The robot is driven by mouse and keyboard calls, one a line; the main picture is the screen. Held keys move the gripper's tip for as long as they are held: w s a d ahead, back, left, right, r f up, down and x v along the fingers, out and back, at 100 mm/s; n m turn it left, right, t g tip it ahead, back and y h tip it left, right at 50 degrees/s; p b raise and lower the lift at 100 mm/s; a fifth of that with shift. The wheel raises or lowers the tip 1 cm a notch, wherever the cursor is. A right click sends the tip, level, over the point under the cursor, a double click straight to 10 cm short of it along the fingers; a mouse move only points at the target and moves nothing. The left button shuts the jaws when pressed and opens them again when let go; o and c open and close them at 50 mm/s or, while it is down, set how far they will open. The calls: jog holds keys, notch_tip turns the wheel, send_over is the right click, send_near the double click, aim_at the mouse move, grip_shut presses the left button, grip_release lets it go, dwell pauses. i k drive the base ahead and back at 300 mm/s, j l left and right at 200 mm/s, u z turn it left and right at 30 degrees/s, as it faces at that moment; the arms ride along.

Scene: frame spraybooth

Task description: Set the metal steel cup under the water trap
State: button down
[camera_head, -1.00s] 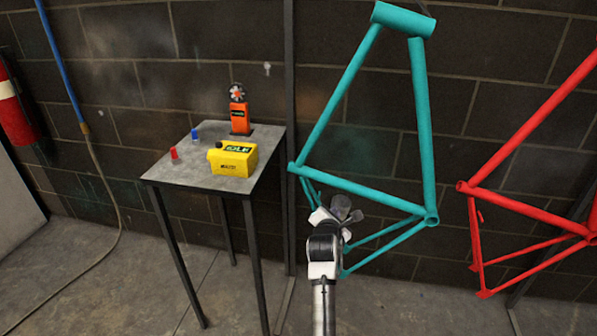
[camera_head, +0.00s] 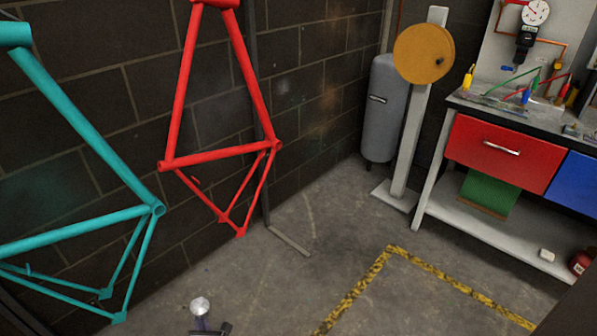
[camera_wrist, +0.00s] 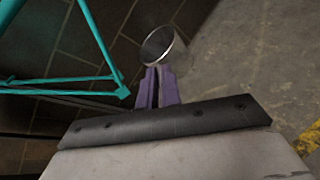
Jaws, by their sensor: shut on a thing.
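The metal steel cup (camera_wrist: 163,46) is in my gripper (camera_wrist: 157,75), its round rim showing beyond the purple fingertips in the wrist view. My gripper is shut on the cup's near side. In the head view the shiny cup (camera_head: 200,305) is at the bottom, above the floor, with my gripper (camera_head: 201,322) just below it in the picture. A dark unit (camera_head: 525,42) under a round gauge, which looks like the water trap, hangs on a pale panel at the upper right, above the workbench. The cup is far from it.
The workbench (camera_head: 470,102) at right has a red drawer (camera_head: 500,152) and clutter on top, including yellow pieces and coloured leads. A grey tank (camera_head: 382,110) and a post with an orange disc (camera_head: 423,53) stand left of it. Bicycle frames hang at left. The middle floor is clear.

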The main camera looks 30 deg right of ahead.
aim_at(506, 91)
jog(key=z, duration=1.05)
jog(key=i+l+z, duration=0.1)
jog(key=i+l, duration=0.15)
jog(key=i+l+z, duration=0.15)
jog(key=i, duration=0.35)
